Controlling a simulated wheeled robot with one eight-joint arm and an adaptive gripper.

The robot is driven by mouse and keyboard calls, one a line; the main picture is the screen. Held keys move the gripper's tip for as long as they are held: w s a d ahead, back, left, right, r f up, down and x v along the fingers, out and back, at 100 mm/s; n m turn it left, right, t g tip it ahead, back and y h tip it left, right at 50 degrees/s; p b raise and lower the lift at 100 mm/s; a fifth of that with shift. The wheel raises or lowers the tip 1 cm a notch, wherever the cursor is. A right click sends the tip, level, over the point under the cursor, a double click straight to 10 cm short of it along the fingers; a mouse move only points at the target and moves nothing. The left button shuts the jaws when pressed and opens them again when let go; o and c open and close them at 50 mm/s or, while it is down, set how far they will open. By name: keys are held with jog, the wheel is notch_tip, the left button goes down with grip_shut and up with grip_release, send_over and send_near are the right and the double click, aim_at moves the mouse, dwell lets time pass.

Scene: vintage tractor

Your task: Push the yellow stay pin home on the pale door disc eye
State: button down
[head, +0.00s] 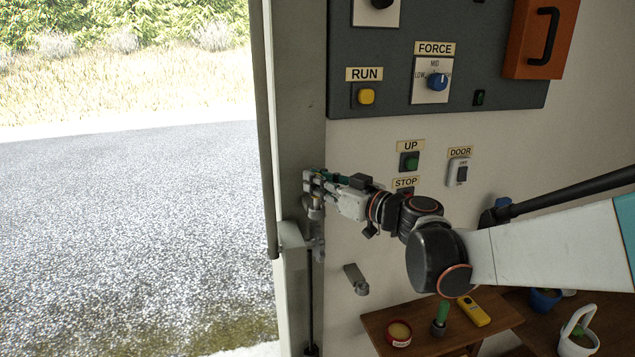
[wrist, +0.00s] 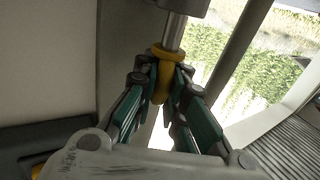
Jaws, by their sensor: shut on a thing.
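My gripper (head: 313,183) is at the grey door post, in the left middle of the head view. The yellow piece sits at the lower end of a shiny metal rod (wrist: 175,32), which rises into a grey part at the top edge. In the head view the fingers cover the pin. I cannot make out the pale door disc eye or tell whether the pin is in it.
The grey post (head: 293,130) carries a bracket and a dark vertical rod (head: 309,285) below my gripper. A control panel (head: 480,110) and a DOOR switch (head: 458,172) are on the wall to the right. A wooden table (head: 425,345) with small items stands below. Open doorway lies left.

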jog(key=shift+f+b, duration=1.15)
jog(key=shift+f, duration=0.2)
jog(key=c, duration=1.6)
grip_release()
jog(key=shift+o, duration=0.2)
jog(key=v, duration=1.2)
jog(key=s+a+f+m+g+h+b, duration=0.1)
jog(key=s+a+f+g+h+b, duration=0.1)
jog(key=s+f+b, duration=0.3)
jog(key=s+a+f+m+g+h+b, duration=0.1)
jog(key=s+f+g+h+b, duration=0.15)
jog(key=f, duration=0.55)
jog(key=s+d+f+m+h+b, duration=0.2)
jog(key=s+d+f+b, duration=0.2)
jog(key=f, duration=0.4)
jog(key=s+d+f+m+h+b, duration=0.2)
jog(key=s+d+f+b, duration=0.3)
jog(key=f, duration=0.3)
jog(key=s+d+f+m+h+b, duration=0.3)
jog(key=s+d+f+h+b, duration=0.1)
jog(key=s+f+b, duration=0.2)
notch_tip(320, 180, down, 3)
jog(key=shift+d+r+g+b, duration=0.2)
jog(key=shift+d+g+b, duration=0.15)
jog(key=shift+g+b, duration=0.15)
